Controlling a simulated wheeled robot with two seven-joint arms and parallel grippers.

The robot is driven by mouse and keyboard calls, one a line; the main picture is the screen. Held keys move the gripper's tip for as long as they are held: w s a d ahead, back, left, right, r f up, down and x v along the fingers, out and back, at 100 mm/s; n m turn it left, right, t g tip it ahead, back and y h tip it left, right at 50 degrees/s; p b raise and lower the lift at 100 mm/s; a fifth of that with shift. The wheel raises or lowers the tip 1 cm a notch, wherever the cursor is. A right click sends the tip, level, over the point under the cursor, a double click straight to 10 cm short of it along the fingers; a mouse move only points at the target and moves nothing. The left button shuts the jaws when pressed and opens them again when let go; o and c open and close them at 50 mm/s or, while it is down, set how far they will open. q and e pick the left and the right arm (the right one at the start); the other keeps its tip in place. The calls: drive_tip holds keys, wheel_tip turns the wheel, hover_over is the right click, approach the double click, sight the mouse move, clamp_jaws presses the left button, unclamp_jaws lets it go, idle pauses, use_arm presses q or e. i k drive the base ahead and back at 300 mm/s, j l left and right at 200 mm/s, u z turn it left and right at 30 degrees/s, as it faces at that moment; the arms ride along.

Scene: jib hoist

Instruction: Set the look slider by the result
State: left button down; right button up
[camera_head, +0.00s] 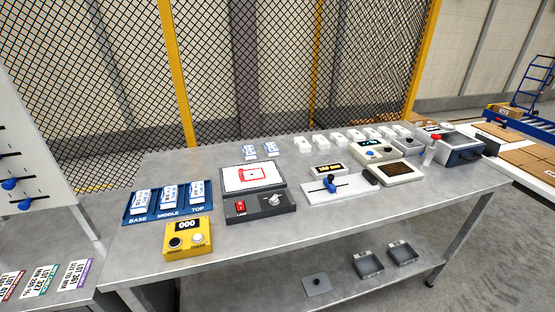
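A white plate (350,189) with a slot and a dark blue slider knob (330,182) lies near the middle of the table. The knob sits left of the plate's middle. A small display (327,169) with orange characters, too small to read, stands behind it. To its left, a dark box with a screen (252,177) shows a red outline on white. That box has a red switch (240,207) and a pale knob (275,200). I cannot tell for sure which part is the look slider. Neither of my grippers is in view.
A blue tray (150,216) marked BASE, MIDDLE and TOP holds white-and-blue blocks. A yellow box (187,239) reads 000. White pieces (337,138) line the back edge. A white board (30,170) with blue knobs stands at left. Bins (368,266) sit on the lower shelf.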

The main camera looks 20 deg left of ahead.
sight(23, 206)
drive_tip(key=u, duration=2.5)
